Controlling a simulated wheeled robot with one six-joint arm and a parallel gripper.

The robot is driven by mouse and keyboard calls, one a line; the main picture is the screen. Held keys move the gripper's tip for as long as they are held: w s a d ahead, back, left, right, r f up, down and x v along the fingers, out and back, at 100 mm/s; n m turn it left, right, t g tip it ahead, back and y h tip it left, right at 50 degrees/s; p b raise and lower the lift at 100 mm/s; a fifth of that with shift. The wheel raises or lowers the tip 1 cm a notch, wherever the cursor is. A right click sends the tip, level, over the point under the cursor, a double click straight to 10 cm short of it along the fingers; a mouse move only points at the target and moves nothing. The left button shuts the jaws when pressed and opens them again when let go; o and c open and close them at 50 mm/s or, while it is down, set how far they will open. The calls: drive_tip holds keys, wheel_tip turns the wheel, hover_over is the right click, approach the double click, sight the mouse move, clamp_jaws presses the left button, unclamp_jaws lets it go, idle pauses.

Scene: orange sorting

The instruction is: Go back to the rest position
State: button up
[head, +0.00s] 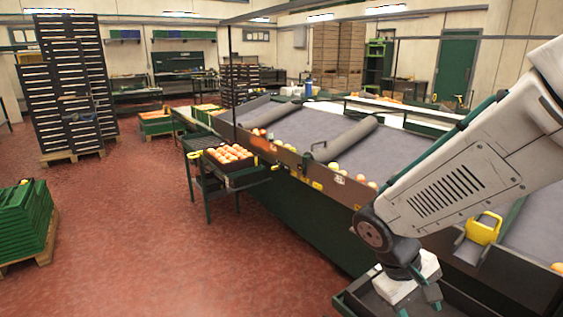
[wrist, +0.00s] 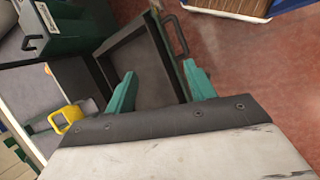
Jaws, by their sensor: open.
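My gripper (head: 419,292) hangs from my arm at the lower right of the head view, over a dark tray (head: 354,302). In the wrist view my gripper (wrist: 160,92) has its two green fingers spread apart, with nothing between them. Beyond the fingers lies the dark tray (wrist: 136,62), and the part of it that shows is empty. The gripper appears to be above the tray; I cannot tell the exact gap.
A grey sorting table (head: 300,135) with oranges along its edge runs beside my arm. A yellow-handled item (head: 484,229) stands on it at the right. A crate of oranges (head: 257,176) stands farther off. Green crates (head: 22,225) stand at the left. The red floor (head: 150,230) between is clear.

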drive_tip(key=s+r+m+t+y, duration=0.3)
drive_tip(key=s+r+m+y, duration=0.1)
drive_tip(key=s+r, duration=0.7)
drive_tip(key=shift+s+d+r+y, duration=0.2)
drive_tip(key=shift+d+r+y, duration=0.3)
drive_tip(key=shift+r, duration=0.85)
drive_tip(key=shift+c, duration=0.3)
